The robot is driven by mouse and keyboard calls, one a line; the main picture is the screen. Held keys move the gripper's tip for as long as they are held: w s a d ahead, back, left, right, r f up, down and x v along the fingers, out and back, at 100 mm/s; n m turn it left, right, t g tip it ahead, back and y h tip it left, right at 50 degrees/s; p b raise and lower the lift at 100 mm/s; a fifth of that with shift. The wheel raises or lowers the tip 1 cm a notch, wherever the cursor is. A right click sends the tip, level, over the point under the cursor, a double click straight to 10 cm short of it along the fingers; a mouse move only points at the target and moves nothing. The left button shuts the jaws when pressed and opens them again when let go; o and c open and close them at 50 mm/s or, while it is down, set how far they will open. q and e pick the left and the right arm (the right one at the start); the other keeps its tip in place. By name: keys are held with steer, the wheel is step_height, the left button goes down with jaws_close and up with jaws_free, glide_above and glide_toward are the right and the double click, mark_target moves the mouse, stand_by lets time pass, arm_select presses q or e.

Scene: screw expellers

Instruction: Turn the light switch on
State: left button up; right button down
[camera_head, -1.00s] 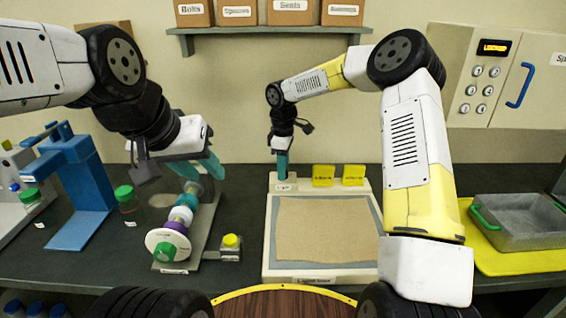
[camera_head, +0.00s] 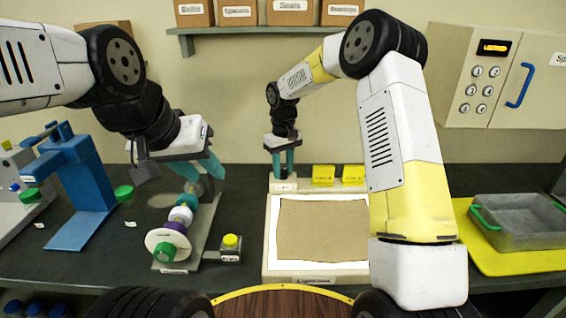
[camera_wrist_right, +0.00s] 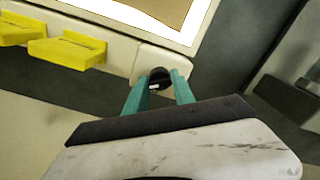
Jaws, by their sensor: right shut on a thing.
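The light panel (camera_head: 276,262) is a pale framed board on the bench, and its surface glows bright white around a brown sheet (camera_head: 322,228). The light switch, a small dark knob (camera_wrist_right: 158,78), is on the panel's back left corner, above a small label. My right gripper (camera_head: 284,172) reaches down to that corner. In the right wrist view the teal fingers (camera_wrist_right: 158,88) stand on either side of the knob and are shut on it. My left gripper (camera_head: 200,168) has its fingers apart, above the back of the screw expeller, and holds nothing that I can see.
Two yellow blocks (camera_head: 323,175) (camera_head: 353,175) sit along the panel's back edge. The screw expeller (camera_head: 178,225) and a blue stand (camera_head: 85,195) are to the left. A grey tray (camera_head: 520,238) on a yellow mat is at right. A shelf of boxes (camera_head: 265,32) hangs above.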

steer(key=shift+m, duration=0.4)
steer(key=c, duration=1.1)
jaws_free()
steer(key=shift+o, duration=0.2)
step_height(320, 180, up, 7)
steer(key=shift+f, duration=0.1)
steer(key=shift+r, duration=0.5)
